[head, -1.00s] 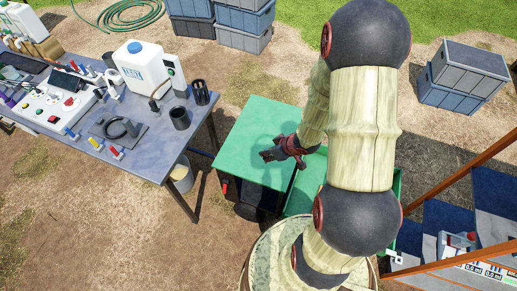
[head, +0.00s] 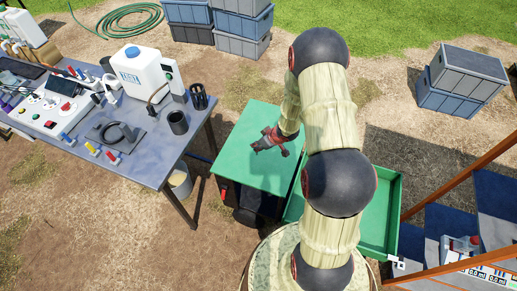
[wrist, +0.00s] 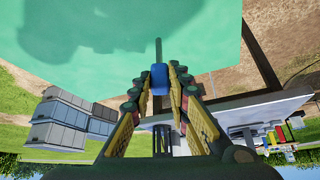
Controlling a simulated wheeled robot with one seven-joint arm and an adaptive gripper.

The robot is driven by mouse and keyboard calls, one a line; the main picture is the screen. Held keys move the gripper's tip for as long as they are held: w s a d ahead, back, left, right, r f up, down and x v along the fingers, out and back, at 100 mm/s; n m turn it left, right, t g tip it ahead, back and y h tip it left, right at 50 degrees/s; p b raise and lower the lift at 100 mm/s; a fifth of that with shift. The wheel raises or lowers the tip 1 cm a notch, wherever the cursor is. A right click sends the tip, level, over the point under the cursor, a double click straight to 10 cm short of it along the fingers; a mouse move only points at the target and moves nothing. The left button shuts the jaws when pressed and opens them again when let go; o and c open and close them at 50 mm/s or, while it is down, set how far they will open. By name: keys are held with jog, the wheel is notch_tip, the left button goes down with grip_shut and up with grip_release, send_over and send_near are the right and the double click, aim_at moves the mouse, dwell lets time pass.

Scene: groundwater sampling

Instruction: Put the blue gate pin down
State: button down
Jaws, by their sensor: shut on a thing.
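The blue gate pin (wrist: 159,78) shows in the wrist view as a blue block with a thin grey rod pointing away from my gripper. My gripper (wrist: 159,70) is shut on the blue block, with a finger on each side. In the head view my gripper (head: 259,147) is over the green top (head: 240,165) of a cabinet, its fingers pointing left. The pin is too small to make out in the head view. In the wrist view the green surface lies beyond the rod's tip, with a shadow on it. I see no clear contact between them.
A grey worktable (head: 150,168) at left holds a white tank (head: 143,73), a dark cup (head: 178,122) and several small coloured-handled items. A green tray (head: 382,215) lies right of the cabinet. Stacked crates (head: 465,80) stand behind. Most of the green top is clear.

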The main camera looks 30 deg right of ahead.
jog(key=shift+f, duration=1.3)
jog(key=shift+f+b, duration=0.1)
jog(key=shift+b, duration=0.2)
jog(key=shift+f, duration=0.35)
jog(key=shift+f, duration=0.15)
jog(key=c, duration=1.7)
grip_release()
